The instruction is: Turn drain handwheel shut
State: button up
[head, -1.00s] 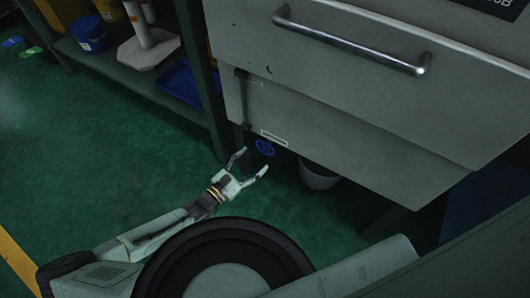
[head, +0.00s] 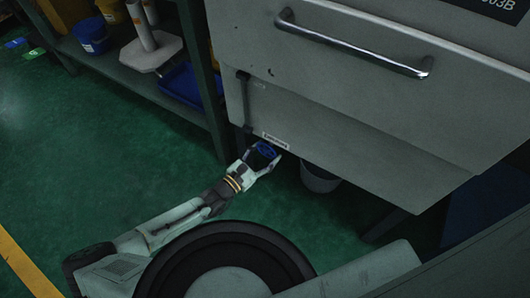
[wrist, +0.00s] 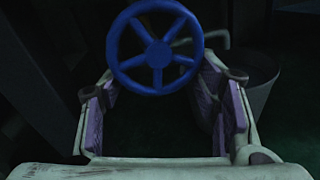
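The drain handwheel (head: 265,150) is a small blue spoked wheel under the lower edge of the grey cabinet, beside a white label (head: 275,140). In the wrist view the blue handwheel (wrist: 155,47) faces me, upper centre, with its rim and spokes visible. My gripper (head: 262,158) is at the wheel in the head view, its fingers apart on either side. In the wrist view my gripper (wrist: 160,105) is open, with purple-padded fingers left and right of the wheel's lower part. I cannot tell whether a finger touches the rim.
The grey cabinet (head: 340,110) with a metal bar handle (head: 350,45) overhangs the wheel. A pale bucket (head: 319,178) stands under it to the right, also in the wrist view (wrist: 252,80). A shelf with a blue tray (head: 182,84) is at left.

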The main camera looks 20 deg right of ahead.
jog(key=shift+w+a+r, duration=0.1)
jog(key=shift+w+a, duration=0.05)
jog(key=shift+w, duration=0.05)
jog(key=c, duration=0.4)
